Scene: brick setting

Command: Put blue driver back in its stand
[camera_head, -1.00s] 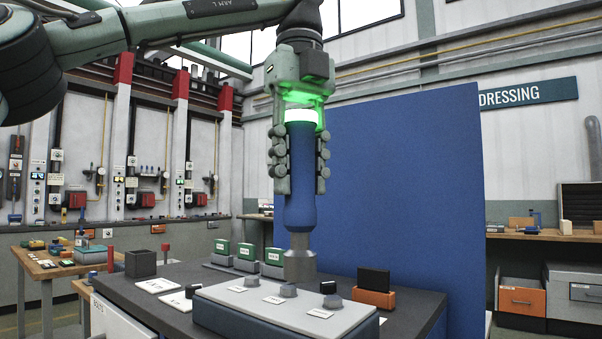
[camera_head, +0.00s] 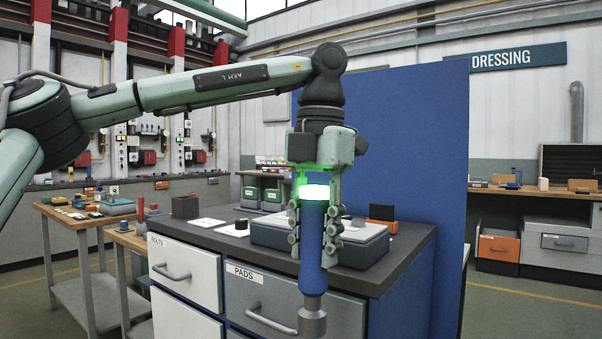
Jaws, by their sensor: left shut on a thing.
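My left gripper (camera_head: 316,240) is shut on the blue driver (camera_head: 312,265). The driver hangs upright with its grey metal tip (camera_head: 312,320) at the bottom. It is in front of the dark-topped cabinet, with the tip below the worktop's level and over the "PADS" drawer front in the picture. The stand cannot be picked out for certain; a grey-topped box (camera_head: 272,228) sits on the worktop behind the gripper and is partly hidden by it. My right gripper is not in view.
The cabinet's dark worktop (camera_head: 195,238) has drawers with handles (camera_head: 270,320) on its front. A tall blue panel (camera_head: 420,130) stands behind. Side benches are at left and right.

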